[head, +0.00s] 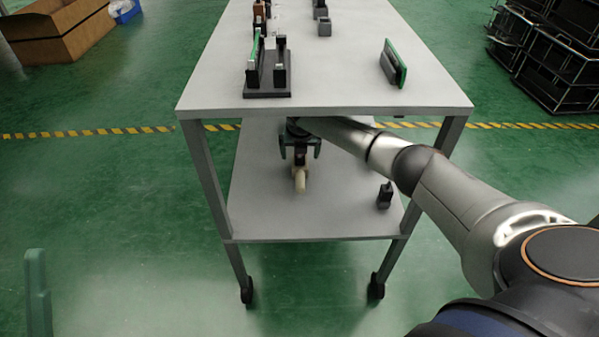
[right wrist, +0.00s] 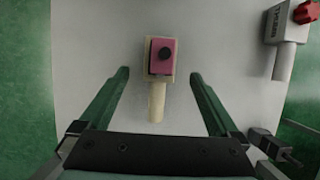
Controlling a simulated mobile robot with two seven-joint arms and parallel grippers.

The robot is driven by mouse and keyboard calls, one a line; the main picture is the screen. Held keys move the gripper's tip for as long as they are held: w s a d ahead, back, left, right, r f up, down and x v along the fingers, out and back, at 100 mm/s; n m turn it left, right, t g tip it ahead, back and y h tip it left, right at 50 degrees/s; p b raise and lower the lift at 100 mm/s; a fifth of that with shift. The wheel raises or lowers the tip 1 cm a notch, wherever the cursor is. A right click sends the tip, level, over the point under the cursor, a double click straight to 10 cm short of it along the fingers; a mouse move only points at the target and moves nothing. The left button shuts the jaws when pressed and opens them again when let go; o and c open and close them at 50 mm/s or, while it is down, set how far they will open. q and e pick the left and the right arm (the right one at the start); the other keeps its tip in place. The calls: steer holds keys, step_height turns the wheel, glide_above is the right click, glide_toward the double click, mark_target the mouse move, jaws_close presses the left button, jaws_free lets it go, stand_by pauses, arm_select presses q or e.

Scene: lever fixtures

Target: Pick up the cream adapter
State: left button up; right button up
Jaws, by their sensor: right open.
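The cream adapter (head: 300,181) is on the lower shelf of the grey cart. In the right wrist view the adapter (right wrist: 157,101) has a squarish head with a pink face and a black knob, and a round stem pointing toward the gripper base. My right gripper (head: 300,150) reaches under the top shelf. In the right wrist view its green fingers (right wrist: 160,76) are open, one on each side of the adapter, with a visible gap on both sides. A green finger of what looks like my left gripper (head: 37,292) shows at the lower left; its other finger is out of view.
The cart's top shelf (head: 330,95) hangs over the right forearm and carries several fixtures. A small black object (head: 384,195) stands on the lower shelf's right side. In the right wrist view a grey valve-like part (right wrist: 288,30) with a red knob lies at the upper right.

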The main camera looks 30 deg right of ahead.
mark_target(300, 156)
steer(key=b+x, duration=0.3)
steer(key=x, duration=0.1)
steer(key=shift+w+d+f, duration=0.1)
steer(key=shift+w+f, duration=0.1)
steer(key=shift+f, duration=0.05)
steer(key=c, duration=1.5)
